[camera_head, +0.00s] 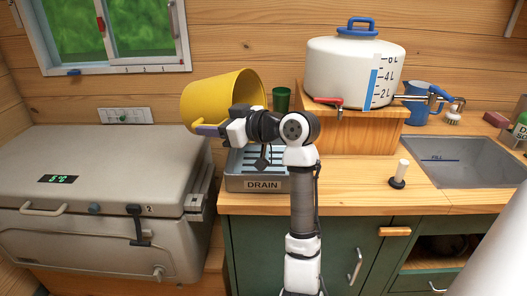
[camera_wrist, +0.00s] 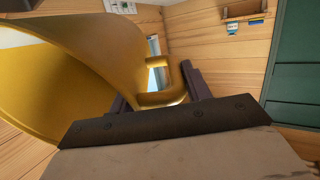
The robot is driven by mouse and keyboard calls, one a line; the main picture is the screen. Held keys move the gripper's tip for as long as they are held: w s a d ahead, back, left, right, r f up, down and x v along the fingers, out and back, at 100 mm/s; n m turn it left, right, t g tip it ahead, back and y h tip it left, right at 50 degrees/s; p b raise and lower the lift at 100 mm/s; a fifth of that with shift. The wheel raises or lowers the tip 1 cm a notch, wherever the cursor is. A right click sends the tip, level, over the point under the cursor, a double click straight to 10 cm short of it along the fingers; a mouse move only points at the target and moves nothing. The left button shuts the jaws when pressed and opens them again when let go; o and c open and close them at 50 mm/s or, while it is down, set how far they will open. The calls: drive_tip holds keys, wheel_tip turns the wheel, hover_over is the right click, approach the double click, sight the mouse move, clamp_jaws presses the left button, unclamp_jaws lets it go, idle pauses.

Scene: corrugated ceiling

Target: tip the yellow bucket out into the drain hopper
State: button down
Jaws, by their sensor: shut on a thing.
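The yellow bucket (camera_head: 222,92) is held in the air, tipped well over on its side, above the counter's left end. In the wrist view the bucket (camera_wrist: 85,55) fills the upper left, and its loop handle (camera_wrist: 160,99) lies between the fingers. My gripper (camera_head: 207,130) is shut on that handle; its two dark fingers also show in the wrist view (camera_wrist: 158,88). The drain hopper (camera_head: 262,184), a grey slatted box labelled DRAIN, sits on the counter below and slightly right of the bucket. My arm hides part of it. I cannot see any contents or flow.
A grey cooler chest (camera_head: 100,180) stands left of the counter. A green cup (camera_head: 281,100) is behind my wrist. A white tank (camera_head: 345,75) with a tap stands on a wooden block (camera_head: 365,135) to the right. A sink (camera_head: 465,165) is farther right.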

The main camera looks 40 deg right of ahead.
drive_tip(key=shift+s+d+b, duration=0.15)
drive_tip(key=shift+s+b, duration=0.1)
drive_tip(key=shift+b, duration=0.1)
